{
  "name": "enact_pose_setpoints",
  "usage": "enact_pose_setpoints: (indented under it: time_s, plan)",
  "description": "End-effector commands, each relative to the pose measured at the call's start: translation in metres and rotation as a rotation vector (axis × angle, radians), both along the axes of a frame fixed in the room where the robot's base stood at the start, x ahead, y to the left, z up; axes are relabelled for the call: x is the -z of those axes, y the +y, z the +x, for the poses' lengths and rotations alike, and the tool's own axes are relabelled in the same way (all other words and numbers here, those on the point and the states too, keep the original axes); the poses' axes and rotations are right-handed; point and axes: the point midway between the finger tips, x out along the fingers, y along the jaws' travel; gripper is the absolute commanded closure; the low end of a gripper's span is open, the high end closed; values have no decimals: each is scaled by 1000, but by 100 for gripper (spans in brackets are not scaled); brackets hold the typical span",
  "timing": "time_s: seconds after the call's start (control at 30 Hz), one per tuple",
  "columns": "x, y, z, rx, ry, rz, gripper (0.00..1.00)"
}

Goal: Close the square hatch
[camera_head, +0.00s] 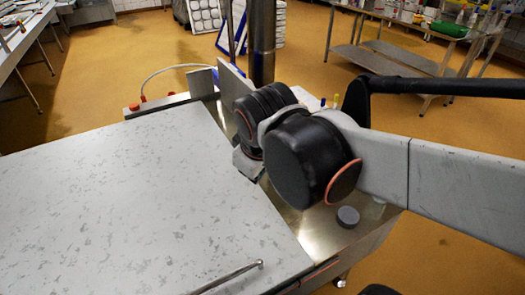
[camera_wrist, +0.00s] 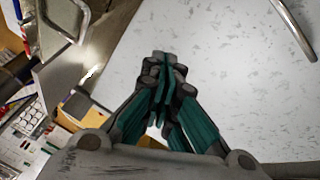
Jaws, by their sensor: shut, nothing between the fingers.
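The square hatch (camera_head: 120,200) is a large pale grey, speckled flat panel that fills the lower left of the head view. A metal bar handle (camera_head: 228,277) sits near its front edge. In the wrist view the hatch (camera_wrist: 225,70) fills the right side, with its handle (camera_wrist: 294,30) at the top right. I cannot tell whether it lies fully down on its frame. My gripper (camera_wrist: 163,62) is shut and empty, its fingertips seen against the hatch near its edge. Contact cannot be judged. In the head view my arm hides the fingers.
A steel top (camera_head: 350,235) runs along the hatch's right side, with a small grey round knob (camera_head: 348,216) on it. A vertical steel post (camera_head: 262,45) stands behind. A steel table (camera_head: 405,55) with a green bowl (camera_head: 450,28) is at the back right. Orange floor lies between.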

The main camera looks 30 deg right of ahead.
Motion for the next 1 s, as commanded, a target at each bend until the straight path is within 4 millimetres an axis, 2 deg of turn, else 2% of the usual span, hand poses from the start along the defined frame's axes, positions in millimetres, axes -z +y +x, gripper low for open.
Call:
enact_pose_setpoints:
  time_s: [0.03, 0.27, 0.6, 0.7, 0.8, 1.0]
  plan:
    - [-6, 0, 9, -47, 30, -40, 100]
    - [-10, -4, 44, -306, 207, -250, 100]
    - [0, -4, 95, -674, 502, -506, 100]
    - [6, -2, 107, -766, 585, -561, 100]
    - [-1, 0, 116, -860, 678, -624, 100]
    - [-3, 1, 123, -947, 773, -678, 100]
